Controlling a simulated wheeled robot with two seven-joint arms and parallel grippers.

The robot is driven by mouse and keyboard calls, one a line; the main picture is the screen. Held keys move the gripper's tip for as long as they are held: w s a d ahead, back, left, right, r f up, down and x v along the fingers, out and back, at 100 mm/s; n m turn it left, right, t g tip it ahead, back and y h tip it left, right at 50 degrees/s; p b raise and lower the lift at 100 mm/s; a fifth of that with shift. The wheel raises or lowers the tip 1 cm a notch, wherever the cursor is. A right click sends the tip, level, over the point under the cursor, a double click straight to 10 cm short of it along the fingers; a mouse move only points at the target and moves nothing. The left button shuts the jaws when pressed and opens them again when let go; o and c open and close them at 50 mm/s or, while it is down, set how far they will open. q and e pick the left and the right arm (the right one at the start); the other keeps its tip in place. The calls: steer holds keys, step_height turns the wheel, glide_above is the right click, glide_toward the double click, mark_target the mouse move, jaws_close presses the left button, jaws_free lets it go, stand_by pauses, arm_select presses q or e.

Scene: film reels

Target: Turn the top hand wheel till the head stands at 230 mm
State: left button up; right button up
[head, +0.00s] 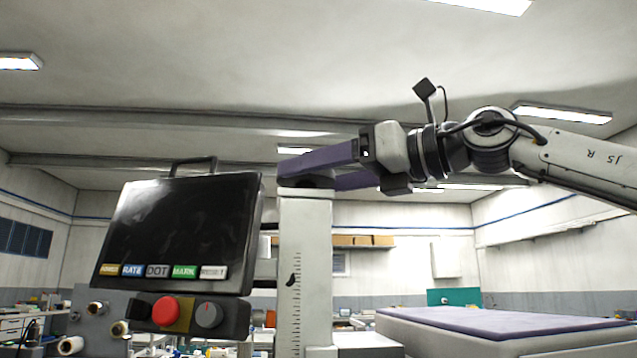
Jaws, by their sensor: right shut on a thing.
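The white column (306,240) stands upright in the middle of the head view, with a ruled scale (296,305) on its front and a small black mark beside the scale. The scale's figures are too small to read. The top hand wheel (307,184) shows as a dark piece on the column's top, mostly hidden by my fingers. My right gripper (310,172) reaches in from the right, its purple fingers shut on the hand wheel. My left gripper is out of view.
A dark screen panel (180,225) with a row of coloured keys stands close left of the column. Below it are a red button (167,311) and a grey knob (208,314). A large purple-topped table (490,321) lies at the right. Cluttered benches stand behind.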

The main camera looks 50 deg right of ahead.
steer(key=shift+a+m+h, duration=0.15)
steer(key=shift+m+h, duration=0.35)
steer(key=shift+h, duration=0.3)
steer(key=o, duration=1.1)
steer(key=shift+c, duration=0.2)
steer(key=shift+s, duration=0.1)
steer(key=s+b, duration=0.1)
steer(key=s, duration=0.9)
steer(key=shift+d, duration=0.45)
